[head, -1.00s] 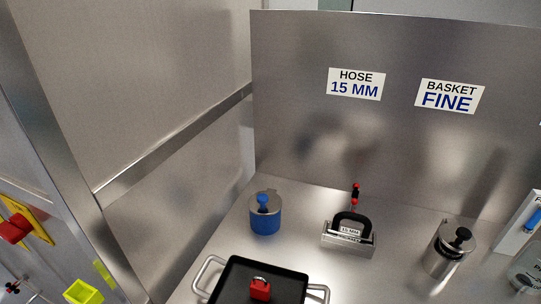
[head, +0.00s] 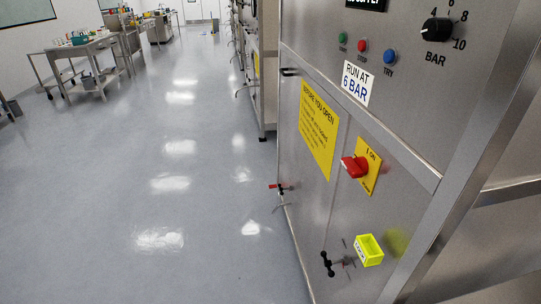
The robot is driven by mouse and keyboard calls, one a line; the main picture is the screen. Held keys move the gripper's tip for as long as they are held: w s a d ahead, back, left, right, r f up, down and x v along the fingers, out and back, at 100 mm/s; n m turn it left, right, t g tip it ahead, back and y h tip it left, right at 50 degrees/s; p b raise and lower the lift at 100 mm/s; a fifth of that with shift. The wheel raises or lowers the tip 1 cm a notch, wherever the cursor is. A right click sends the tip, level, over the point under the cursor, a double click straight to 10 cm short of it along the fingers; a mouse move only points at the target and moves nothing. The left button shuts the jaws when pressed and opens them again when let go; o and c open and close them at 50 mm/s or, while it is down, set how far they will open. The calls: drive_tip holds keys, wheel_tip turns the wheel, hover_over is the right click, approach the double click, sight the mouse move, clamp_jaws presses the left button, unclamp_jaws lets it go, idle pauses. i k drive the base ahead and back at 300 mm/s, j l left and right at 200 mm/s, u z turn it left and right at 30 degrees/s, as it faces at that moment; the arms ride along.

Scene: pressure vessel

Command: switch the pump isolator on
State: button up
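The pump isolator is a red rotary handle (head: 353,167) on a yellow plate (head: 369,166) on the steel cabinet front, right of centre in the head view. The plate reads "I ON" at its top; the lettering lower down is too small to read surely. The red handle sticks out to the left of the plate, and I cannot tell its exact setting. My gripper is not in view.
Below the isolator are a lime-yellow box (head: 369,250) and a black-handled valve (head: 327,264). A red-handled valve (head: 281,188) juts from the cabinet's left edge. Above are buttons (head: 362,46) and a BAR knob (head: 436,30). The floor (head: 150,200) on the left is clear.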

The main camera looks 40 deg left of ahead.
sight(357, 168)
drive_tip(key=u, duration=0.8)
